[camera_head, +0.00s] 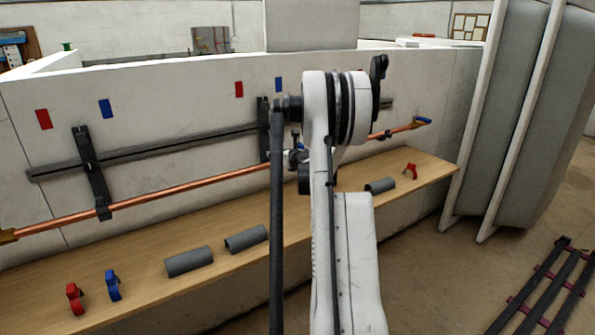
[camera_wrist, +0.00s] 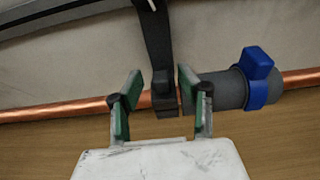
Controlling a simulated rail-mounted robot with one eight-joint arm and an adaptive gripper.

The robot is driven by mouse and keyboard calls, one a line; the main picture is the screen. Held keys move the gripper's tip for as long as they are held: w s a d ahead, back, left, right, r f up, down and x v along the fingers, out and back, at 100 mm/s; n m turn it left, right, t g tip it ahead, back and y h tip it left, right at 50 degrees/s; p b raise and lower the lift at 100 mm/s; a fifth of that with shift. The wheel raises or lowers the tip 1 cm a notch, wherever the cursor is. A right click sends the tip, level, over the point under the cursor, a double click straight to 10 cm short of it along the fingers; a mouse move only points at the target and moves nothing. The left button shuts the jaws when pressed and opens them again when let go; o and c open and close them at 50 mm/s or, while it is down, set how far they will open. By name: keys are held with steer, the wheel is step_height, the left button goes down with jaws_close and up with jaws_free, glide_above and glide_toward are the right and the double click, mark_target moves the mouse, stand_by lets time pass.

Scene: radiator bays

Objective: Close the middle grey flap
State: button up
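In the wrist view, a dark grey bracket (camera_wrist: 154,35) comes down from the wall to the copper pipe (camera_wrist: 55,112). Its dark grey end piece (camera_wrist: 164,92) sits at the pipe, between my fingers; I take it for the middle flap, but cannot tell how far it is open. My gripper (camera_wrist: 160,76) is open, with green finger pads either side of this piece and nothing visibly held. In the head view the middle bracket (camera_head: 263,120) is partly hidden behind my arm, and my fingertips cannot be made out.
Just right of the bracket, a grey sleeve (camera_wrist: 222,89) with a blue clip (camera_wrist: 258,80) surrounds the pipe. On the wooden shelf (camera_head: 330,215) lie grey half-shells (camera_head: 188,261), red clips (camera_head: 75,298) and a blue clip (camera_head: 113,285). Large grey panels (camera_head: 500,110) stand at right.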

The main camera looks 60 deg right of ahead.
steer(key=s+a+t, duration=0.1)
steer(key=s+a, duration=0.2)
steer(key=s, duration=0.3)
steer(key=s+a+t+h, duration=0.1)
steer(key=s+a, duration=0.2)
steer(key=s, duration=0.4)
steer(key=shift+s+a+b, duration=0.2)
steer(key=shift+a+b, duration=0.05)
steer(key=shift+b, duration=0.2)
steer(key=shift+w, duration=0.1)
